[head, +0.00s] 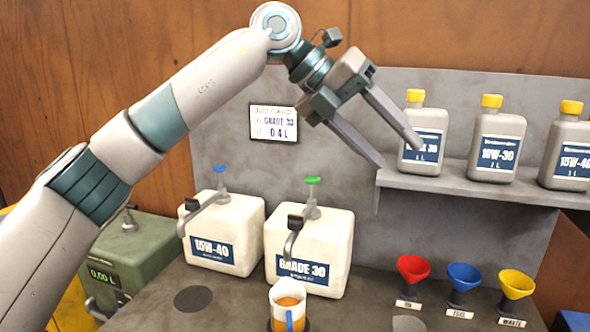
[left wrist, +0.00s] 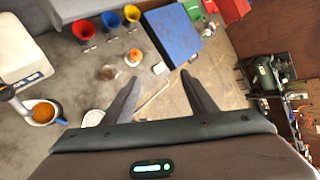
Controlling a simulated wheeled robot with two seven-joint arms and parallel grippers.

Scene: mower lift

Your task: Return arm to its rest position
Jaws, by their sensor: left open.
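My left arm comes in from the left in the head view, raised high over the bench and bent at the elbow. My left gripper (head: 400,146) is open and empty, in front of the grey back panel, with its fingers angled down to the right. In the left wrist view the two fingers of my left gripper (left wrist: 160,88) are spread, with nothing between them. A job card (head: 273,124) on the panel reads GRADE 30 and 0.4 L. A jug (head: 289,304) of amber liquid stands below the green-tapped GRADE 30 container (head: 309,240). My right gripper is not in view.
The 15W-40 container (head: 223,233) stands left of the GRADE 30 one. A shelf (head: 470,186) holds several bottles near my fingertips. Red (head: 412,268), blue (head: 464,276) and yellow (head: 516,285) funnels stand on the right. A green device (head: 138,255) reads 0.00 L.

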